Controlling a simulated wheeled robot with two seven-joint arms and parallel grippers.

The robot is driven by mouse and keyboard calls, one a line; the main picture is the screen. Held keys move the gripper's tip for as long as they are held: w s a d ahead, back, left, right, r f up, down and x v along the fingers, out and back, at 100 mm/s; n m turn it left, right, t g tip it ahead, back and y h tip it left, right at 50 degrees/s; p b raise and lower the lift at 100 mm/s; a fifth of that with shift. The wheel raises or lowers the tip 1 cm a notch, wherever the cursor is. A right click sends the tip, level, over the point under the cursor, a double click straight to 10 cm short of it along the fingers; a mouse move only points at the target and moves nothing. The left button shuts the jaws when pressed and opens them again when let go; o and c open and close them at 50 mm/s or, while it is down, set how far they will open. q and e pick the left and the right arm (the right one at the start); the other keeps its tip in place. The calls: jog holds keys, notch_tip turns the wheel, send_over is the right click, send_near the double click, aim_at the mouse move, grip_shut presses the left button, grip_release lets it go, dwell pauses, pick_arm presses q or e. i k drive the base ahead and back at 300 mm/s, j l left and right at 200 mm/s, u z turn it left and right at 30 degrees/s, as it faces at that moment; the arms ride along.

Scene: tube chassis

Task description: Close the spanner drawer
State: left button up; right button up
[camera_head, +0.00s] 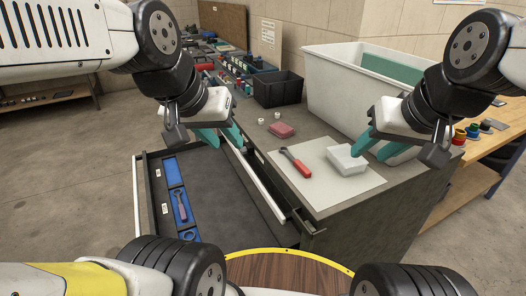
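The spanner drawer (228,207) is pulled out to the left from the grey workbench cabinet (385,205). Its dark floor is mostly bare. A blue tray (172,172) along its outer side holds a spanner (181,205). A pale strip (137,200) runs along the outer front. My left gripper (226,144) has its teal fingers apart, over the far end of the drawer near the cabinet edge; I cannot tell if it touches anything. My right gripper (369,157) is open and empty over the bench top, beside a white box (345,160).
A red-handled tool (296,162) and the white box lie on a pale mat (330,185). A red block (281,131), a black bin (278,89) and a large white tub (345,85) stand behind. Open floor lies left of the drawer.

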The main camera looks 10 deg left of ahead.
aim_at(225, 208)
jog(key=k+j+u, duration=0.15)
jog(key=j, duration=0.2)
jog(key=k+j+u, duration=0.15)
jog(key=j, duration=0.2)
jog(key=k+j+u, duration=0.15)
jog(key=j, duration=0.25)
jog(key=j+u, duration=0.15)
jog(key=j, duration=0.25)
jog(key=k+l, duration=0.1)
jog(key=l, duration=0.2)
jog(key=k+l, duration=0.1)
jog(key=l, duration=0.25)
